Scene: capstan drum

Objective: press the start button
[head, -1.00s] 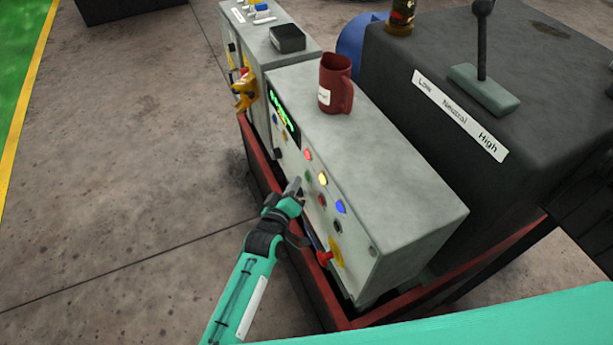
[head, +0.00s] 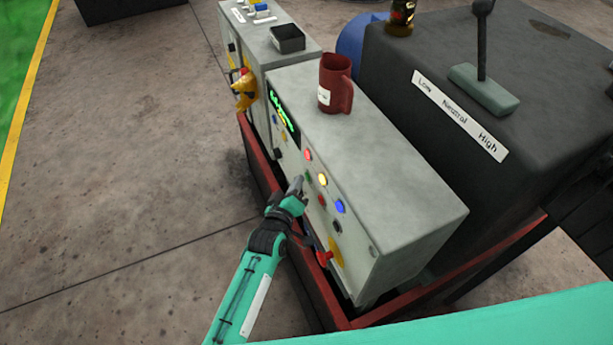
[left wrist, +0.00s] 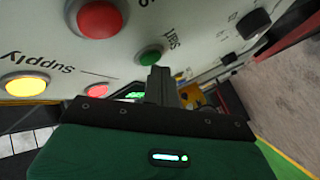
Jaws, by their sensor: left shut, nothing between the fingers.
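The green start button (left wrist: 150,55) is on the front panel of the grey control box (head: 395,175), with the upside-down word "Start" beside it in the left wrist view. My left gripper (head: 297,184) is shut and empty, its fingers pointing at the panel. In the left wrist view its fingertips (left wrist: 160,76) are close beside the green button and partly overlap its lower edge. I cannot tell whether they touch it. My right gripper is not in view.
Close by on the panel are a large red button (left wrist: 102,17), a lit yellow "Supply" lamp (left wrist: 26,85) and a blue button (head: 340,206). A red-handled yellow switch (head: 325,257) is lower right. A red mug (head: 336,85) stands on the box. Floor at left is clear.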

